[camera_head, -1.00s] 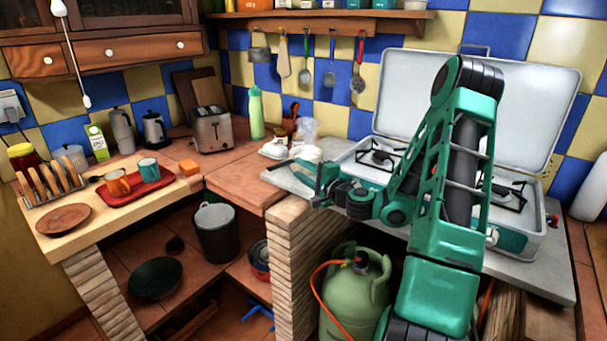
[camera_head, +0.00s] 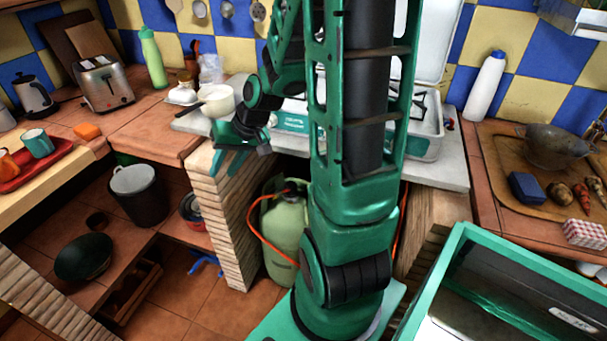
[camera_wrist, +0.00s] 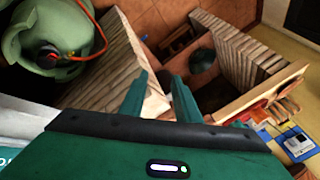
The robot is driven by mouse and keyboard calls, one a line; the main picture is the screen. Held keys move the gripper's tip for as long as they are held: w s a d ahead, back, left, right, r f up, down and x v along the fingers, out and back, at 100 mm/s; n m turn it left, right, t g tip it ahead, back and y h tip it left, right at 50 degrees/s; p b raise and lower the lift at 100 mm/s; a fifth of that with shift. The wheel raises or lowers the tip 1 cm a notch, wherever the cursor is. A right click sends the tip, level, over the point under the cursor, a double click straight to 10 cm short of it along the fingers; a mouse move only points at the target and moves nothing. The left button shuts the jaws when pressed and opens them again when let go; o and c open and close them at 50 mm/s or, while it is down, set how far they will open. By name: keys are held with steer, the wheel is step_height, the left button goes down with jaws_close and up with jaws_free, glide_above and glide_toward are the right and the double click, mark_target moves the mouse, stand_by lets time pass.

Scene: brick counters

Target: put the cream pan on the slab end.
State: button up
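The cream pan (camera_head: 217,101) sits at the left end of the grey slab (camera_head: 188,123), with its handle (camera_head: 187,109) pointing left and forward. My gripper (camera_head: 229,165) is in front of and below the pan, near the brick pier, apart from the pan. In the wrist view my gripper (camera_wrist: 159,76) has two teal fingers spread with nothing between them, pointing down towards the pier and floor. The pan is not in the wrist view. My arm hides part of the slab and the camp stove.
The camp stove (camera_head: 428,137) stands on the slab to the right. A white jar (camera_head: 182,92) and a plastic bag (camera_head: 210,68) are just behind the pan. A green gas bottle (camera_head: 284,232) stands below. A toaster (camera_head: 104,84) is on the left counter.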

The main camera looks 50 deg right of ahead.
steer(key=s+d+r+g+h, duration=0.1)
steer(key=s+r, duration=0.3)
steer(key=s, duration=0.8)
steer(key=s+d+r+m+g+h, duration=0.1)
steer(key=s+d+r+g, duration=0.2)
steer(key=s, duration=0.9)
steer(key=shift+r+g+h, duration=0.3)
steer(key=shift+r+g, duration=0.15)
steer(key=shift+g, duration=0.35)
steer(key=shift+s, duration=0.1)
